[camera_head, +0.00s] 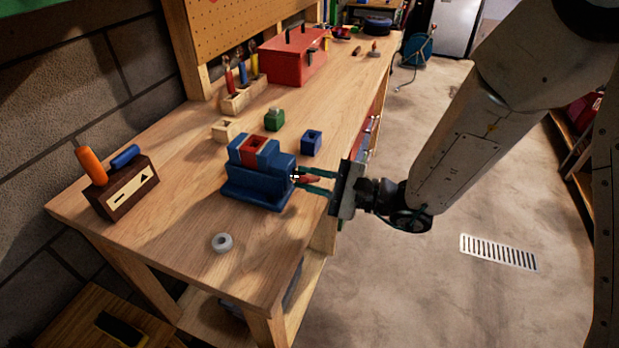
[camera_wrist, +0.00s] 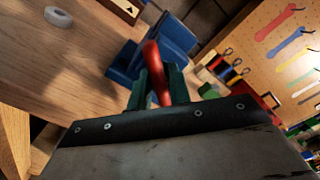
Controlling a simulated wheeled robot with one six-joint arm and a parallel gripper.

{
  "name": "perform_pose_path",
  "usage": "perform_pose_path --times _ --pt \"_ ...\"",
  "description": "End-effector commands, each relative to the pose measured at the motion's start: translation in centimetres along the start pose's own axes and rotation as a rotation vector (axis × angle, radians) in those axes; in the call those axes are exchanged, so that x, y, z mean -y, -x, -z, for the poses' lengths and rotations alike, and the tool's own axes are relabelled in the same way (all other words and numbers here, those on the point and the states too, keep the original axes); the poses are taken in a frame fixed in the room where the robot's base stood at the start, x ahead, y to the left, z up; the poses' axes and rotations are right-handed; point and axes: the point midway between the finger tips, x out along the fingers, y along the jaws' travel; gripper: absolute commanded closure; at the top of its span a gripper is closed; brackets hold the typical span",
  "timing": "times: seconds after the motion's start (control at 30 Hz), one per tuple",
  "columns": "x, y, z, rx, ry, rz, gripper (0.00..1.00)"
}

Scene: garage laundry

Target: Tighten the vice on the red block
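The blue vice (camera_head: 257,190) stands at the near right edge of the workbench; part of it shows in the wrist view (camera_wrist: 176,38). The red block (camera_head: 254,142) sits between its jaws, seen from above with a dark hollow in its top. The vice's red handle (camera_wrist: 153,56) points out over the bench edge. My gripper (camera_head: 314,181) is at the handle, with its green fingers on either side of it. In the wrist view the handle lies tilted between the fingers (camera_wrist: 160,78). I cannot tell whether both fingers press on it.
A blue block (camera_head: 311,142), a green block (camera_head: 274,118) and a wooden block (camera_head: 227,130) stand behind the vice. A white ring (camera_head: 222,242) lies in front. A dark wooden holder (camera_head: 122,189) is at left, a red toolbox (camera_head: 293,60) farther back.

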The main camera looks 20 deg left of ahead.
Motion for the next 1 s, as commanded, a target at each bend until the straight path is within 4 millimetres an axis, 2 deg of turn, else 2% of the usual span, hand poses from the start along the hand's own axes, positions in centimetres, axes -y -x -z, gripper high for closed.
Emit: perform_pose_path --times 0.17,0.5,0.73,0.77,0.8,1.0 --pt "-0.01 0.03 0.0 0.0 -0.004 0.0 1.0" --pt "0.08 0.07 0.02 -0.001 -0.191 0.0 1.0" --pt "0.08 0.09 0.03 -0.001 -0.194 0.0 1.0" --pt "0.08 0.09 0.04 -0.001 -0.194 0.0 0.78" --pt "0.08 0.09 0.04 -0.001 -0.194 0.0 0.66" --pt "0.07 0.04 0.01 0.0 -0.193 0.0 0.65"
